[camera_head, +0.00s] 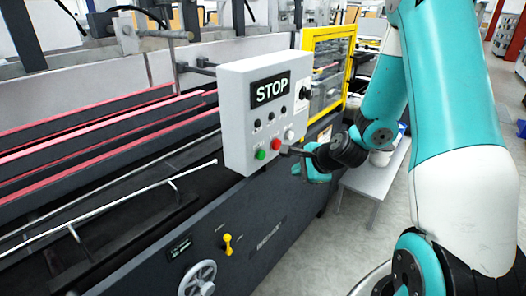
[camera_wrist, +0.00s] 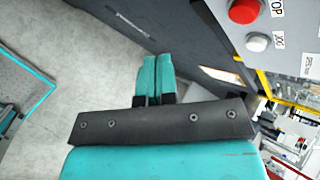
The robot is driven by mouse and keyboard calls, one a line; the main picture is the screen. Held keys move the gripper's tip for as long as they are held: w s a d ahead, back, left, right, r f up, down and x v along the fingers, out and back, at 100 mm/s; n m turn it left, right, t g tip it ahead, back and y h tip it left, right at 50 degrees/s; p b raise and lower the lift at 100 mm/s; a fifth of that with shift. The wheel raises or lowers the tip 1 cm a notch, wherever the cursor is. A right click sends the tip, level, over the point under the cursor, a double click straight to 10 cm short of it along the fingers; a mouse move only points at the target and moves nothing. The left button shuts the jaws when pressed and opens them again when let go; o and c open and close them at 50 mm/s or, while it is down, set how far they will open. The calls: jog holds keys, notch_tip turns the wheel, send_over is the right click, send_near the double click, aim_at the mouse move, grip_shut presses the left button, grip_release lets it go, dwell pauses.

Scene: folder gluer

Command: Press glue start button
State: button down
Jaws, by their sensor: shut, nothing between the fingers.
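The light grey control box (camera_head: 235,120) carries a large STOP sign. On its lower face are a green button (camera_head: 260,154), a red button (camera_head: 275,144) and a white button (camera_head: 289,134). The wrist view shows the red button (camera_wrist: 244,10) and the white button (camera_wrist: 257,42), labelled JOG, at the upper right. The green button is outside that view. My gripper (camera_wrist: 152,62) is shut and empty, its teal fingers together. In the head view my gripper (camera_head: 300,168) is just right of and below the box's lower right corner. I see no finger on a button.
The dark machine body (camera_head: 235,240) runs below the box, with a yellow lever (camera_head: 227,243) and a handwheel (camera_head: 198,279). A yellow-framed guard (camera_head: 328,70) stands behind the box. A light table (camera_head: 377,180) is at the right. Grey floor is open in front.

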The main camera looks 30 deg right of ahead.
aim_at(261, 155)
jog(key=shift+d+f+m, duration=0.15)
jog(key=shift+d+m, duration=0.15)
jog(key=shift+d, duration=0.1)
jog(key=w+a+p, duration=0.2)
jog(key=w+a, duration=0.1)
jog(key=w, duration=0.5)
jog(key=shift+w+a, duration=0.1)
jog(key=shift+w, duration=0.15)
dwell(2.0)
jog(key=shift+w+a, duration=0.1)
jog(key=shift+w, duration=0.2)
jog(key=shift+w+a+p, duration=0.15)
jog(key=shift+w+p, duration=0.2)
jog(key=shift+w, duration=0.1)
dwell(0.6)
dwell(0.4)
jog(key=shift+s+d, duration=0.3)
jog(key=shift+s, duration=0.6)
